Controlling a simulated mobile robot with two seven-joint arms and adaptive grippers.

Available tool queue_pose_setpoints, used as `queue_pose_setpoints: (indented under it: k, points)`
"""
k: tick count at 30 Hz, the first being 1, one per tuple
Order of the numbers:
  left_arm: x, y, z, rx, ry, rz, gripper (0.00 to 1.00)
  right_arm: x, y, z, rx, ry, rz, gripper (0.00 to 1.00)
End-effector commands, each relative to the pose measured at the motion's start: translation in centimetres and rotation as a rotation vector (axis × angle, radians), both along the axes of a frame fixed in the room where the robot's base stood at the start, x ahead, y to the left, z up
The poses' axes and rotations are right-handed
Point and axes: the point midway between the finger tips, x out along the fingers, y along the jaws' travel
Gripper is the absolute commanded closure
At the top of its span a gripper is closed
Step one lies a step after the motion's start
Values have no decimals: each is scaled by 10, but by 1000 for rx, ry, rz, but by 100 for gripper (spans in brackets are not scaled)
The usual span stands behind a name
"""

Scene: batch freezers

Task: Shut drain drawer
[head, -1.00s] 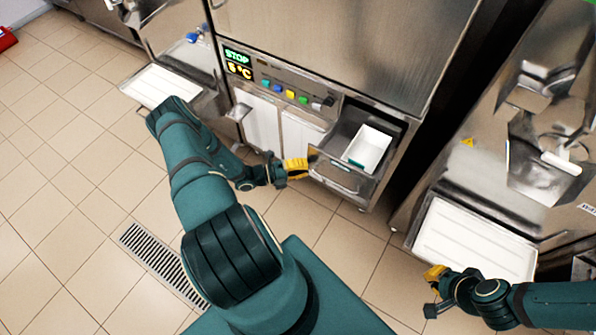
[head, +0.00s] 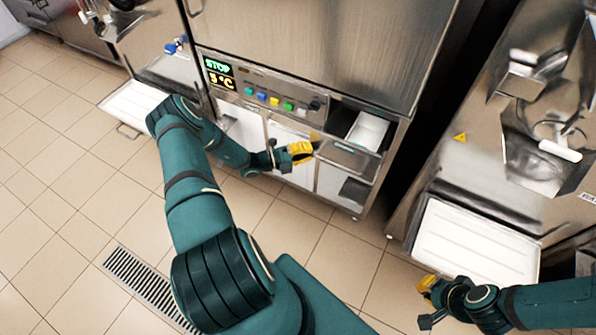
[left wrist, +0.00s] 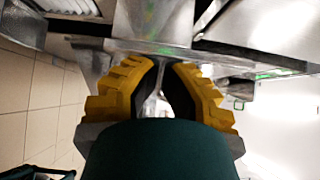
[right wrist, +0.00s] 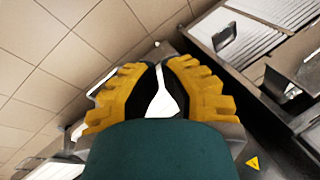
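The drain drawer (head: 345,152) is a metal drawer under the button panel of the middle freezer. It is partly out, with a white bin (head: 367,131) inside. My left gripper (head: 304,152) is at the left end of the drawer front, seemingly touching it; actual contact is hard to tell. In the left wrist view its yellow fingers (left wrist: 161,66) come together at the tips with nothing held. My right gripper (head: 427,287) is shut and empty, low at the right, away from the drawer. Its fingers also show in the right wrist view (right wrist: 158,66).
A white tray (head: 470,245) juts from the right machine beside my right gripper. Another tray (head: 133,104) juts out at the left machine. A dark opening (head: 355,190) shows below the drawer. The tiled floor ahead is clear, with a drain grate (head: 145,285).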

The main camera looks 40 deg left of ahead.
Motion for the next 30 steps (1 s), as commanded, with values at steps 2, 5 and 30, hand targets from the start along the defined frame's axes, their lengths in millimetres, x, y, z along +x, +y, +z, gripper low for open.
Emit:
queue_pose_setpoints:
  k: [2,5,30]
  points:
    - [21,5,-6,6,-2,-1,100,-4,1,-20,3,9,8,100]
    - [44,10,-6,4,-3,-1,100,-10,2,-34,5,21,17,100]
    - [107,26,0,1,1,1,100,-13,3,-72,7,27,28,100]
